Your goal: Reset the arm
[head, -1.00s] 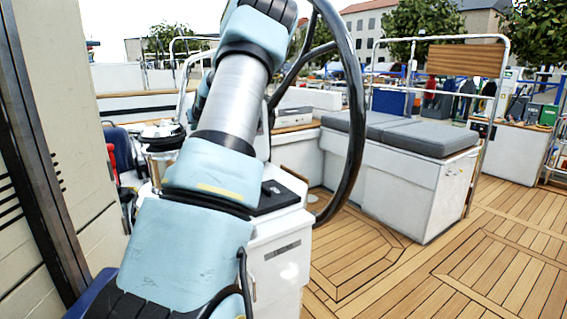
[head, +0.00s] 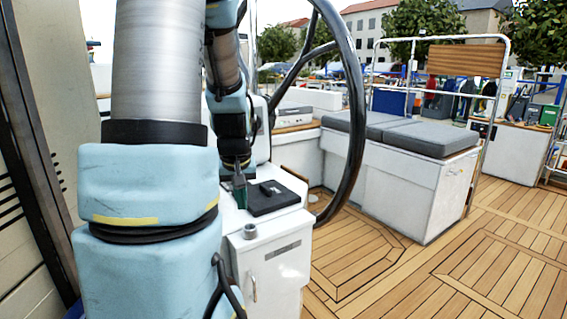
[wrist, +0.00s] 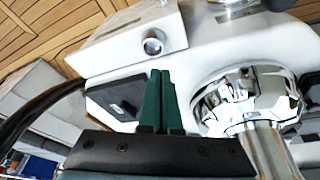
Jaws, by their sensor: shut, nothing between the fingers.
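My gripper (head: 239,190) hangs from my bent arm in the head view, beside the black panel on the white console. Its green fingers (wrist: 161,100) show in the wrist view, pressed together with nothing between them. They point toward the white console (wrist: 205,35), but I cannot tell the exact gap to it. My light blue arm fills the left of the head view and hides what is behind it.
A black steering wheel (head: 356,120) stands right of my gripper. The black panel (head: 275,197) is on the console (head: 270,250). A chrome fitting (wrist: 250,100) is close to my fingers. Grey cushioned seats (head: 430,139) are at the right, with open teak deck (head: 450,265) before them.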

